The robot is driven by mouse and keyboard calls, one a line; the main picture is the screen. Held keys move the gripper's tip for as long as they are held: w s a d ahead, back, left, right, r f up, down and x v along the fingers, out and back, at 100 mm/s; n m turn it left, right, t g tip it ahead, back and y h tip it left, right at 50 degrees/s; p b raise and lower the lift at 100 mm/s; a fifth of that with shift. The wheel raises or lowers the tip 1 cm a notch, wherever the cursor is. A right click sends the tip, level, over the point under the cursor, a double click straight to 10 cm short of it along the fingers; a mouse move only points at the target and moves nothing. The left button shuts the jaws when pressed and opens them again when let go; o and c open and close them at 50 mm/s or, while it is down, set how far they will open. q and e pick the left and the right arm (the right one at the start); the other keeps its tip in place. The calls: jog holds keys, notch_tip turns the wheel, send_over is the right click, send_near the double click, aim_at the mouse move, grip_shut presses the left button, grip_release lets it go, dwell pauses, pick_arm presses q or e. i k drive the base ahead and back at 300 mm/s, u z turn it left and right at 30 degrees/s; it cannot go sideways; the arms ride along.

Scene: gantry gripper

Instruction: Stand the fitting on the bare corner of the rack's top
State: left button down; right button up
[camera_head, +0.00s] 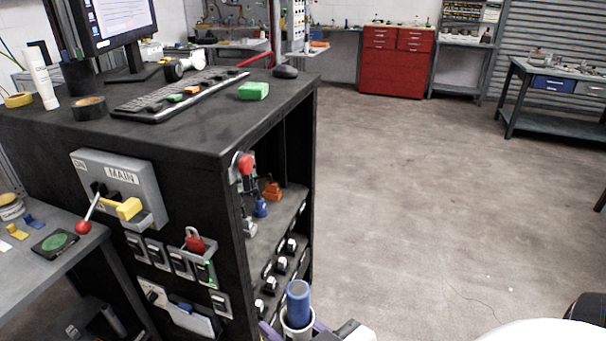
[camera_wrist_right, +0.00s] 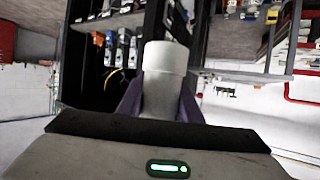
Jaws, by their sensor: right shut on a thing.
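The fitting (camera_head: 298,303), a pipe-like piece with a blue upper part and a white collar, stands roughly upright at the bottom of the head view. My right gripper (camera_head: 294,328) has purple fingers shut on it. The wrist view shows the fitting's pale grey-white body (camera_wrist_right: 165,75) between the fingers (camera_wrist_right: 160,105). The rack (camera_head: 190,225) is a black cabinet. Its top (camera_head: 205,138) has a bare near right corner. The fitting is right of the rack's open side, lower than its top, with no visible contact. My left gripper is not in view.
On the rack's top are a keyboard (camera_head: 170,95), a green block (camera_head: 253,90), a mouse (camera_head: 285,71), a monitor (camera_head: 110,20) and tape rolls (camera_head: 90,107). A red-knobbed lever (camera_head: 84,226) and switches stick out from its front. Open floor (camera_head: 430,180) lies to the right.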

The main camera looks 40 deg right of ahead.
aim_at(212, 120)
jog(key=z, duration=0.75)
jog(key=i, duration=0.35)
